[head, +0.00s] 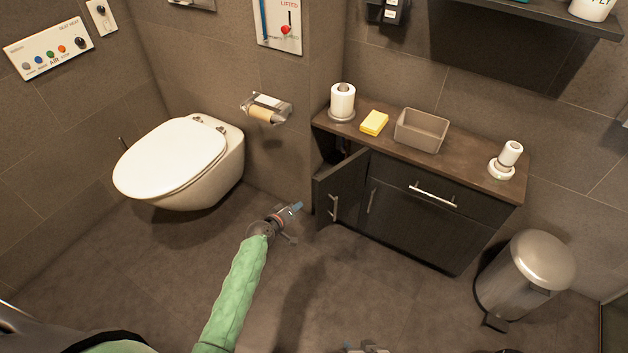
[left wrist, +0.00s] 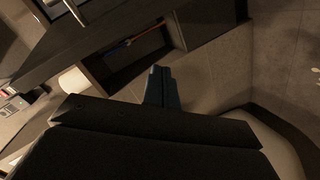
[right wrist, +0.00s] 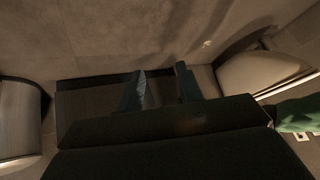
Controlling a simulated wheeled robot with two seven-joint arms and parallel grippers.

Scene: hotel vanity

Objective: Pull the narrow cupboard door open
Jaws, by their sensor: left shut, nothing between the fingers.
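The narrow cupboard door (head: 342,188) is the dark door at the left end of the vanity cabinet. It stands swung outward, with a dark gap behind it and its bar handle (head: 334,207) on its front face. My left gripper (head: 297,208) is shut and empty, just left of the door and apart from the handle. In the left wrist view its closed fingertips (left wrist: 160,72) are below the open cupboard space, where thin blue and orange things (left wrist: 135,38) show. My right gripper (right wrist: 162,88) is open and empty; only its tips show at the head view's bottom edge.
The wide cupboard door (head: 410,222) and a drawer with a handle (head: 433,196) are shut. A toilet (head: 175,165) stands left, a paper holder (head: 265,108) hangs above, and a metal bin (head: 525,275) stands right. The floor before the cabinet is clear.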

